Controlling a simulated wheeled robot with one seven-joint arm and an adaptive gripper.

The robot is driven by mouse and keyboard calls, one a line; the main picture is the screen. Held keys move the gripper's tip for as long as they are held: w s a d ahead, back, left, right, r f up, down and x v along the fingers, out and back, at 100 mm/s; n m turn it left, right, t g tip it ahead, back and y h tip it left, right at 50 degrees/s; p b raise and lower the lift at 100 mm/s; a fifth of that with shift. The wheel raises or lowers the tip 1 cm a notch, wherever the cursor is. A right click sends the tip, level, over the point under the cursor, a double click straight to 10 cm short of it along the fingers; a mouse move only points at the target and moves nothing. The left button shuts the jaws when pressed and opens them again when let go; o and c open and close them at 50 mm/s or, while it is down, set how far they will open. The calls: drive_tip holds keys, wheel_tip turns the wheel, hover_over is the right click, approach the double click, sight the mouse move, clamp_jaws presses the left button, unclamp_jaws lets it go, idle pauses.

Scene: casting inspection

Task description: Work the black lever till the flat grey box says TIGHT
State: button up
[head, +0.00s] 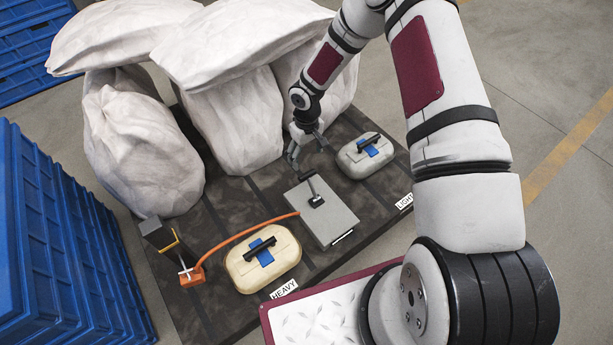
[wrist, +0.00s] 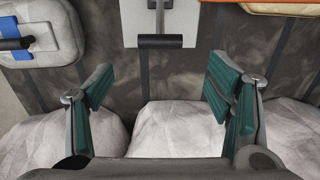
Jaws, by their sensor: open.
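The flat grey box (head: 328,222) lies on the dark pallet between two lidded cases. The black lever (head: 313,188) rises from a small black mount on its top. In the wrist view the lever's black crossbar (wrist: 160,41) lies along the near edge of the grey box (wrist: 180,18). My gripper (head: 307,148) is open and empty just behind the lever. In the wrist view its green-padded fingers (wrist: 160,84) stand wide apart, with the crossbar ahead of the gap and not touched. A small dark strip shows on the box's front side; I cannot read any word there.
A cream case (head: 282,262) by the HEAVY label and a grey case (head: 352,168) by the LIGHT label flank the box. An orange hose (head: 235,238) runs left to an orange fitting (head: 192,277). Large white sacks (head: 235,120) crowd behind my gripper. Blue crates (head: 60,240) stand left.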

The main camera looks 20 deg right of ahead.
sight(307, 173)
wheel_tip(307, 173, down, 11)
drive_tip(key=b, duration=0.3)
drive_tip(key=shift+b, duration=0.4)
drive_tip(key=c, duration=1.7)
